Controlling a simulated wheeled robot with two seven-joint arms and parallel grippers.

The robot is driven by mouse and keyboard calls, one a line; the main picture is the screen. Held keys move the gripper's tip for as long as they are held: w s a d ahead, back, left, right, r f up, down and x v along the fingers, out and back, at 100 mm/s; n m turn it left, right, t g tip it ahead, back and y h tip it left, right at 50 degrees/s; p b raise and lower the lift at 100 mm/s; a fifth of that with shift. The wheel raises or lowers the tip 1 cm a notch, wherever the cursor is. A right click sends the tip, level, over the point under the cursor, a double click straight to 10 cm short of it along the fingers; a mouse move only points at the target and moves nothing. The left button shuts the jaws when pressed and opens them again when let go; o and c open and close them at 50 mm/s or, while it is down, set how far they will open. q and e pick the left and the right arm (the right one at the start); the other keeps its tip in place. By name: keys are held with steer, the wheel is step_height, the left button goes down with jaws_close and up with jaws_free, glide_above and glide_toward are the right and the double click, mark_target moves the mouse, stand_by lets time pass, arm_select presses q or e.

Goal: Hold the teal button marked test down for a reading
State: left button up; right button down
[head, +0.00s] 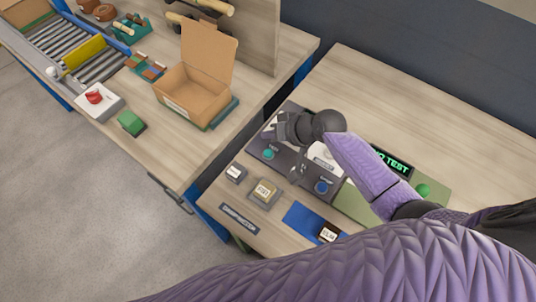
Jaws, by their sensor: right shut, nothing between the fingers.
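The teal button (268,154) sits near the left end of a dark panel (254,148) on the right-hand bench. A small label lies beside it, too small to read surely. My right gripper (277,131) is over the panel, just above the teal button in the picture. It is shut and empty. Whether it touches the button cannot be told; the button's top shows uncovered. A blue button (321,187) sits on the same panel to the lower right. My left gripper is not in view.
A lit display (392,160) shows "TEST" after a part hidden by my arm. Labelled blocks (264,190) and a blue mat (305,217) lie in front. An open cardboard box (190,95) stands on the left bench.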

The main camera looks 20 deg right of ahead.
mark_target(270, 154)
step_height(270, 154, down, 6)
steer(key=b, duration=0.4)
steer(key=shift+r, duration=0.25)
steer(key=shift+f+b, duration=0.25)
steer(key=shift+b, duration=0.05)
stand_by(0.6)
stand_by(0.6)
